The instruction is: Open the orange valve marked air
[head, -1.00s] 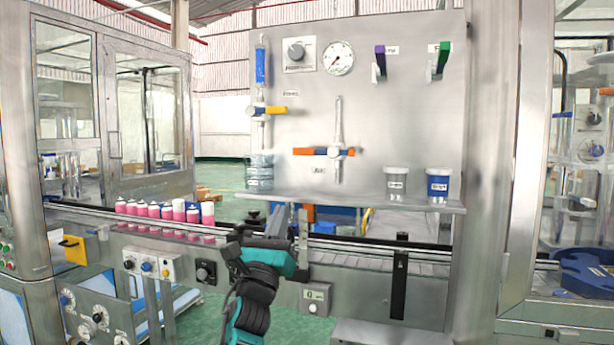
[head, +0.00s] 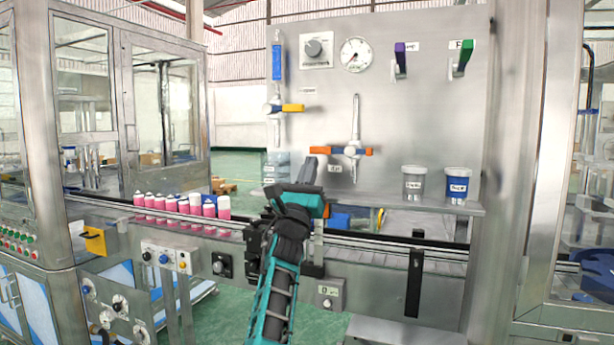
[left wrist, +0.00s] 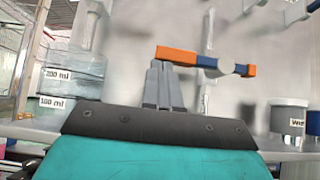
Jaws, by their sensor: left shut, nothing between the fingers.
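In the left wrist view the orange handle (left wrist: 177,55) shows just beyond my fingers. My left gripper (head: 309,168) is shut and empty, its fingertips pointing up, just below the left part of the handle. In the left wrist view the closed fingertips (left wrist: 161,75) overlap the handle's lower edge; I cannot tell whether they touch. My right gripper is not in view.
A yellow-handled valve (head: 292,108) is at upper left, with purple (head: 400,50) and green (head: 463,55) levers at upper right. A measuring vessel (left wrist: 75,78) stands left of my fingers. A grey cup (head: 413,183) and blue cup (head: 457,186) stand on the shelf.

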